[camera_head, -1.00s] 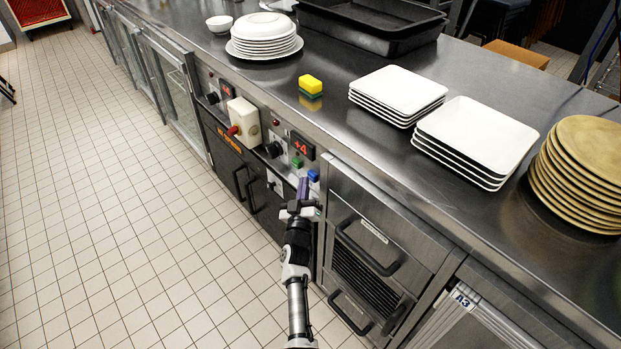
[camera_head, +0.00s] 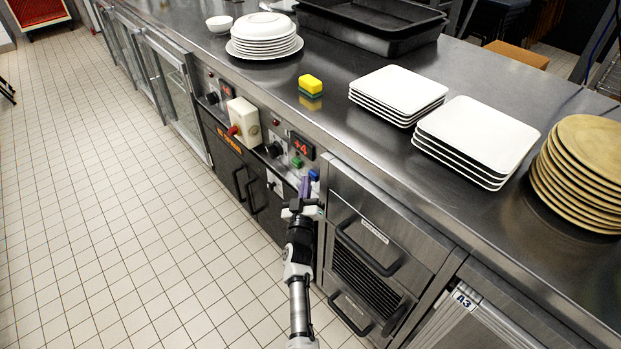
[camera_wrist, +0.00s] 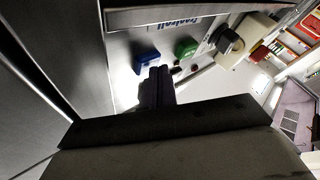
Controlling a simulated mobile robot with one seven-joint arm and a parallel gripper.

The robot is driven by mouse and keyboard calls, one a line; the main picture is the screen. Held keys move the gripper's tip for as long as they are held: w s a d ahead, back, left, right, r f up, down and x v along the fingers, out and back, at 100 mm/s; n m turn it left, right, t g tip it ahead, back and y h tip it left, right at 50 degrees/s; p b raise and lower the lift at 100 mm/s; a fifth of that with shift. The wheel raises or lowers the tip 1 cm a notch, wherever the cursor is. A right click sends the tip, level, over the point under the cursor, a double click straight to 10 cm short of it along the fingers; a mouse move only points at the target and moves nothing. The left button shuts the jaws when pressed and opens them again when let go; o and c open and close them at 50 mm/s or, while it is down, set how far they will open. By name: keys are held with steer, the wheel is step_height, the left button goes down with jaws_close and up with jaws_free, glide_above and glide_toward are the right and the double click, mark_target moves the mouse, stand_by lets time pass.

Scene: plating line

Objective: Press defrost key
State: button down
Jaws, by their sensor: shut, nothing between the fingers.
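The control panel (camera_head: 279,147) on the counter front carries a green key (camera_head: 296,162) and a blue key (camera_head: 313,175). They also show in the wrist view as a green key (camera_wrist: 185,47) and a blue key (camera_wrist: 146,62). I cannot read which one is marked defrost. My gripper (camera_head: 305,182) is shut and empty, its dark fingers pointing at the panel. In the wrist view its tips (camera_wrist: 157,74) overlap the lower edge of the blue key. I cannot tell whether they touch it.
A dark knob (camera_head: 273,150), a red display (camera_head: 302,147) and a cream box with a red knob (camera_head: 244,122) sit left of or above the keys. Drawers with a bar handle (camera_head: 368,247) are to the right. The tiled floor (camera_head: 130,200) is clear.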

steer(key=shift+w+d, duration=0.1)
steer(key=shift+d, duration=0.1)
stand_by(0.4)
steer(key=shift+s+a+p, duration=0.6)
steer(key=shift+a+p, duration=0.2)
steer(key=shift+p, duration=0.05)
steer(key=s+a+p, duration=0.1)
steer(key=a+p, duration=0.1)
steer(key=s+a+p, duration=0.2)
